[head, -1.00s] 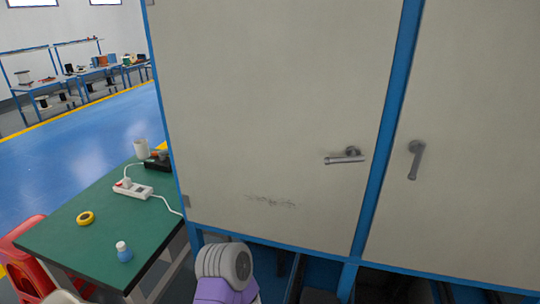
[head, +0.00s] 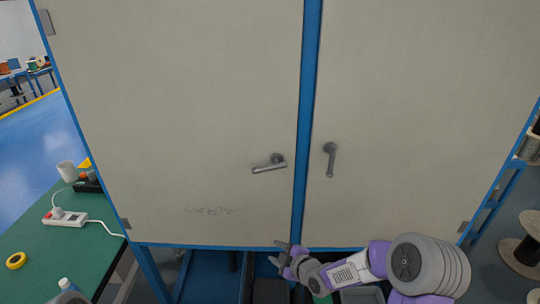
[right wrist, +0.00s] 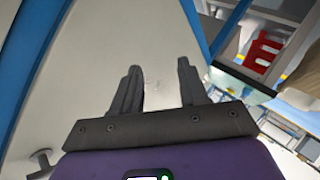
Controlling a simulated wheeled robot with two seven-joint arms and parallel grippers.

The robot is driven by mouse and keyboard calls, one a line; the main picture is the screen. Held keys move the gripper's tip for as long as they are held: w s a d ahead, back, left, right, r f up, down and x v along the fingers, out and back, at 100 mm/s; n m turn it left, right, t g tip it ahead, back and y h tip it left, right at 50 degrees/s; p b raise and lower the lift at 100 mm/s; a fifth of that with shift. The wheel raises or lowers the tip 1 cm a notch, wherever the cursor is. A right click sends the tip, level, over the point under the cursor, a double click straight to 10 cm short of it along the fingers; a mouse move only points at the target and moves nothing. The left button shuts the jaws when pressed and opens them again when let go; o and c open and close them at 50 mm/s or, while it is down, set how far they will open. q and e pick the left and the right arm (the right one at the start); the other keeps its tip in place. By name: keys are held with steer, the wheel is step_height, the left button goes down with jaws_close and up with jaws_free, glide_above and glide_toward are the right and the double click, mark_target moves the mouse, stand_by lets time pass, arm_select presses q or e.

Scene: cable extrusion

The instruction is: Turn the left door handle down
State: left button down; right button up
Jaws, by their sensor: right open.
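The left door handle (head: 269,163) is a grey lever on the left cabinet door, lying nearly level with its free end pointing left. The right door handle (head: 330,160) hangs down on the other door. My right gripper (head: 277,252) is open and empty, below the left handle near the doors' bottom edge, apart from the handle. In the right wrist view its two dark fingers (right wrist: 158,68) stand apart before a pale door panel. A grey handle (right wrist: 42,160) shows at lower left there; I cannot tell surely which. My left gripper is out of view.
The blue post (head: 308,90) divides the two pale doors. A green table (head: 50,250) with a white power strip (head: 64,218), yellow tape (head: 16,260) and a bottle stands at left. A cable spool (head: 522,255) stands on the floor at right.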

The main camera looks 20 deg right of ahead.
steer(key=w+d+r+n+t+p, duration=0.15)
steer(key=r+n, duration=0.25)
steer(key=r, duration=0.5)
steer(key=w+d+r+n+t+p, duration=0.1)
steer(key=w+r+n+t, duration=0.15)
steer(key=r, duration=0.55)
steer(key=n+y+p, duration=0.1)
steer(key=n+y, duration=0.1)
steer(key=n, duration=0.4)
glide_toward(272, 167)
steer(key=w+f, duration=0.1)
steer(key=w, duration=0.2)
arm_select(q)
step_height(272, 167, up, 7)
steer(key=p, duration=0.1)
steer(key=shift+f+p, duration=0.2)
steer(key=shift+p, duration=0.1)
arm_select(e)
steer(key=shift+t, duration=0.4)
steer(key=shift+a+x, duration=0.2)
steer(key=shift+x, duration=1.7)
steer(key=shift+a+x, duration=0.25)
steer(key=shift+x, duration=1.65)
steer(key=shift+s+f, duration=0.15)
steer(key=shift+s, duration=0.05)
steer(key=shift+c, duration=0.2)
jaws_close()
